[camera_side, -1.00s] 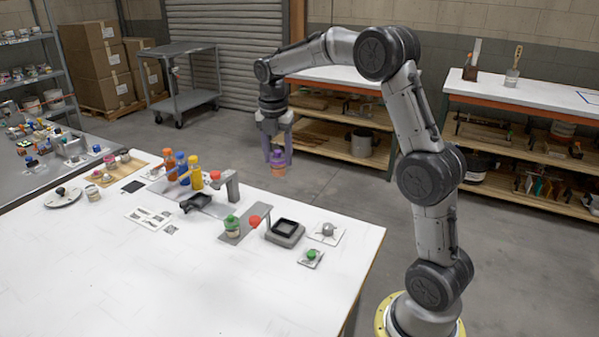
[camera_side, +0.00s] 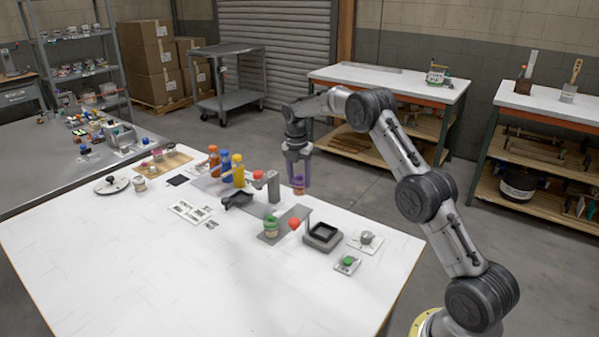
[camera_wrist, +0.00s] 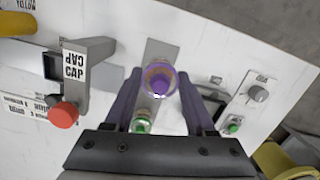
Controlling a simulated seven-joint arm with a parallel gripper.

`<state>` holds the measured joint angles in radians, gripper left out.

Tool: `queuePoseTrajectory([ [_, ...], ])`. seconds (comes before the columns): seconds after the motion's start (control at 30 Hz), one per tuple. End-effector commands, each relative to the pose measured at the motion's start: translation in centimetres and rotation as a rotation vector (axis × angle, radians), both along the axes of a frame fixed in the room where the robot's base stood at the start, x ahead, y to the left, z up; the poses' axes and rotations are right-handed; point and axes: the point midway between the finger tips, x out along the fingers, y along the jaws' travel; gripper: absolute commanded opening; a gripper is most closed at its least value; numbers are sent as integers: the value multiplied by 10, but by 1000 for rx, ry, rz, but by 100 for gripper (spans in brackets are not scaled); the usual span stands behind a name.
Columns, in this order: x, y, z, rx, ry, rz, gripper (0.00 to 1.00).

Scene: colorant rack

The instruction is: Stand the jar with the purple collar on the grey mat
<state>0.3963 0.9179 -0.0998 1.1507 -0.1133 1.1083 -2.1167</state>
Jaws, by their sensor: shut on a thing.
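The jar with the purple collar (camera_side: 298,185) is held upright between the fingers of my gripper (camera_side: 298,178), above the work table. In the wrist view the jar (camera_wrist: 158,80) appears from above, with a purple top, between the purple fingers. My gripper is shut on it. The grey mat (camera_side: 300,212) is a strip on the white table, below and in front of the held jar in the side view. It also shows in the wrist view (camera_wrist: 160,50), partly hidden by the jar. A gap separates jar and mat.
A green-topped jar (camera_side: 271,228) stands on the mat's near end, with a red ball (camera_side: 294,224) beside it. A dark square device (camera_side: 323,236) is right of the mat. A grey post (camera_side: 273,186) and bottles (camera_side: 238,170) stand left. The table's front is clear.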

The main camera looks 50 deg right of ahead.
Motion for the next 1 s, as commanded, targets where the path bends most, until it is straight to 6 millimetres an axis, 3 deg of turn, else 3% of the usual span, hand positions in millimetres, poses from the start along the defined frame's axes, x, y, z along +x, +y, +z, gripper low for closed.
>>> queuePoseTrajectory([
  [0.33, 0, 0, -2, -1, -1, 0, 0],
  [1.0, 0, 0, -52, -1, -1, -1, 0],
])
